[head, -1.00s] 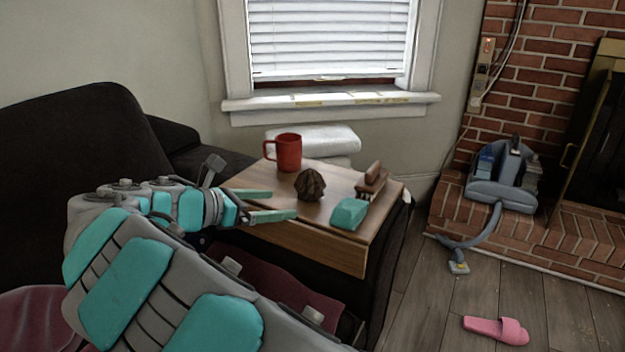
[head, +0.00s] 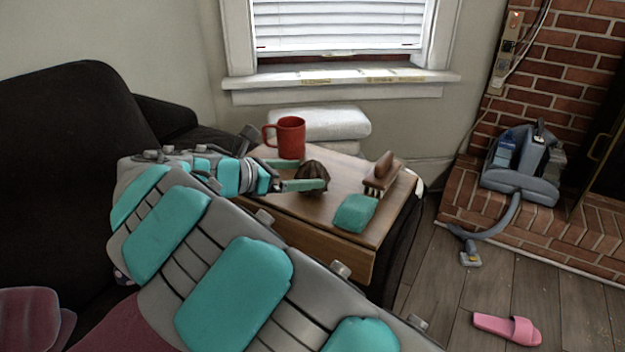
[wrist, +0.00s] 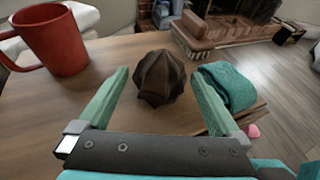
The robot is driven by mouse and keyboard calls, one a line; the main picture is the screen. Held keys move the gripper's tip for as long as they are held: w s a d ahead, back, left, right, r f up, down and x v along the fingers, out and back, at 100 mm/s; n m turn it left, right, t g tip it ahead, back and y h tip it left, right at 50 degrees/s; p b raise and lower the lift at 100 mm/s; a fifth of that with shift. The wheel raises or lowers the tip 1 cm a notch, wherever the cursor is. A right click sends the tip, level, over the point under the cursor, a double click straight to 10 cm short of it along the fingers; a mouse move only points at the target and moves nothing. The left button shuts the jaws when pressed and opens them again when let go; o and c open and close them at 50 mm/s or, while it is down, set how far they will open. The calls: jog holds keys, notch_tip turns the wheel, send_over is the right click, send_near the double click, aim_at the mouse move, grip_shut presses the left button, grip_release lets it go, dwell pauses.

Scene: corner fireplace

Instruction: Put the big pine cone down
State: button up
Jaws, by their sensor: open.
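The big pine cone (head: 312,171) is dark brown and ridged, and it sits on the small wooden table (head: 340,222). In the wrist view the pine cone (wrist: 159,78) stands upright on the wood, around the far ends of my fingers and between their lines. My gripper (head: 304,174) is open, with its two teal fingers apart; the wrist view shows them (wrist: 157,92) on either side of the cone, with a gap visible on each side. In the head view the near finger hides part of the cone.
A red mug (head: 290,138) stands behind the cone. A wooden brush (head: 381,174) and a folded teal cloth (head: 354,213) lie to its right. A dark sofa (head: 70,170) is at the left. A pink slipper (head: 507,328) and a vacuum cleaner (head: 522,170) are at the right.

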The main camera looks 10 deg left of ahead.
aim_at(303, 173)
jog(key=x, duration=0.3)
jog(key=shift+w+d+f, duration=0.1)
jog(key=shift+w+d, duration=0.05)
jog(key=shift+c, duration=0.4)
jog(key=c, duration=1.4)
